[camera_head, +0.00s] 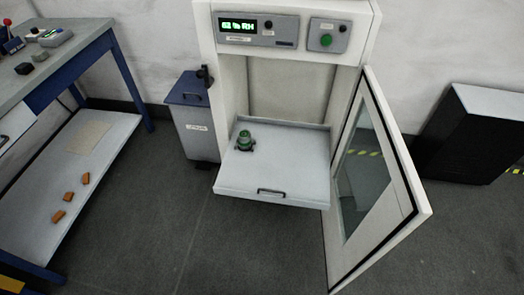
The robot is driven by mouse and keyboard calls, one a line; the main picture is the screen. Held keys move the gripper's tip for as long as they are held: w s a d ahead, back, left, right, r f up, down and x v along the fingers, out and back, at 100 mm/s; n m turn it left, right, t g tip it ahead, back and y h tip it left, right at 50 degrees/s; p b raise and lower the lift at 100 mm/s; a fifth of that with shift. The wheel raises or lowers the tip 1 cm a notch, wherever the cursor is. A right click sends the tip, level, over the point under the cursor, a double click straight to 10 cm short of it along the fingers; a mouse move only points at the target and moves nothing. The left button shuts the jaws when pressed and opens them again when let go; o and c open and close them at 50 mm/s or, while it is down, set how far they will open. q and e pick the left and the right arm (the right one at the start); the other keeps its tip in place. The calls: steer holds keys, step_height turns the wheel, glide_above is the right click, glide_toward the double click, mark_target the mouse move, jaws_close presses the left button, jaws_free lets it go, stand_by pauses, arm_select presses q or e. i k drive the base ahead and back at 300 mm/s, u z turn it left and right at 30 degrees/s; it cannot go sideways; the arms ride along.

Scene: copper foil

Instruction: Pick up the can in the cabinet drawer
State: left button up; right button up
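A small dark can with a green top (244,141) stands on the light grey drawer (290,160), near its left side. The white cabinet (230,70) has its glass door (375,190) swung wide open to the right. The drawer is pulled out at the front and has a dark handle (271,191) on its front face. Neither of my grippers shows in the head view.
A blue bin (192,115) stands against the cabinet's left side. A blue-framed workbench (75,45) is at the left, with several orange blocks (70,196) on its lower shelf. A black box (470,135) stands at the right. The floor in front is clear.

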mark_target(244, 136)
steer(key=z, duration=0.45)
steer(key=k, duration=1)
steer(key=u, duration=0.4)
steer(key=i, duration=0.65)
steer(key=u, duration=0.6)
steer(key=i, duration=0.85)
steer(key=z, duration=0.45)
